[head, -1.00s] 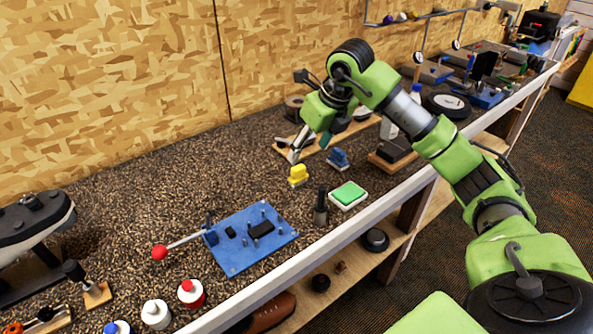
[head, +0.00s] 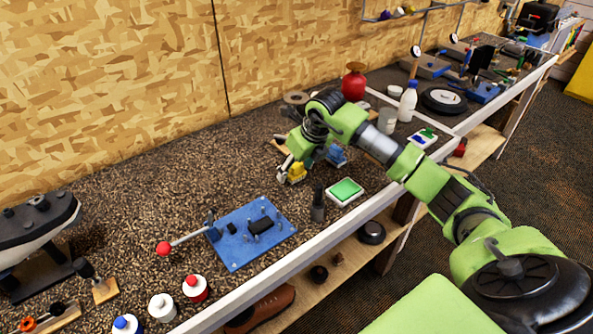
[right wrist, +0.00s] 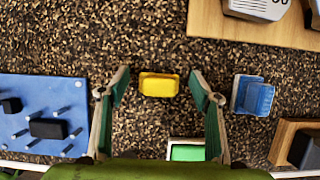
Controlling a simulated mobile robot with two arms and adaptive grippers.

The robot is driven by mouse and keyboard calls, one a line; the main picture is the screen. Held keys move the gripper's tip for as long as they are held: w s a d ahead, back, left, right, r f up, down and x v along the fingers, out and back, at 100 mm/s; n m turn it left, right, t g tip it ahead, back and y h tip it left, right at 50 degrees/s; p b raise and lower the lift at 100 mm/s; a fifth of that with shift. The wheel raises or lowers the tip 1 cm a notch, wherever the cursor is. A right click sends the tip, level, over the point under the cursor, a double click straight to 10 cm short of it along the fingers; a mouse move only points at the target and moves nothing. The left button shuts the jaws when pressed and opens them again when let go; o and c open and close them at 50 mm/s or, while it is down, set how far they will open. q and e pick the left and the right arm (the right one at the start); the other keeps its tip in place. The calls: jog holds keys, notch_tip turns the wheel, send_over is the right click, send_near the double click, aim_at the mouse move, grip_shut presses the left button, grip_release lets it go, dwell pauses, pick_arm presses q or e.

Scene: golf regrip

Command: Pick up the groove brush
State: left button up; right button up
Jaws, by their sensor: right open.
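A small yellow brush-like piece (right wrist: 158,85) lies on the speckled bench top. It also shows in the head view (head: 297,173), partly covered by my gripper. A similar blue piece (right wrist: 254,96) lies to its right, outside the fingers; in the head view it is partly hidden behind my gripper (head: 336,156). I cannot tell from looks alone which one is the groove brush. My right gripper (right wrist: 158,78) is open above the bench, with one finger on each side of the yellow piece and clear gaps. It is at the yellow piece in the head view (head: 291,172). My left gripper is not in view.
A blue plate with pegs and a red-knobbed lever (head: 245,235) is to the left. A green-topped pad (head: 345,191) and a dark upright tool (head: 318,205) stand near the front edge. Bottles (head: 195,288) are at lower left.

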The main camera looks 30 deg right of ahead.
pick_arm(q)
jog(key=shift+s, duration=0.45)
pick_arm(e)
jog(key=c, duration=1.2)
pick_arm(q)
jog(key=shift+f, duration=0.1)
pick_arm(e)
jog(key=shift+o, duration=0.2)
jog(key=shift+r, duration=0.1)
jog(key=shift+r+b, duration=0.5)
pick_arm(q)
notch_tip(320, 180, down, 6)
jog(key=b, duration=0.4)
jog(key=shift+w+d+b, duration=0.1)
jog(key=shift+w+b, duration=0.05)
jog(key=shift+b, duration=0.25)
pick_arm(e)
jog(key=s+a+r, duration=0.8)
jog(key=s+r, duration=0.3)
jog(key=r, duration=0.1)
jog(key=shift+s+a, duration=0.2)
jog(key=shift+a, duration=0.05)
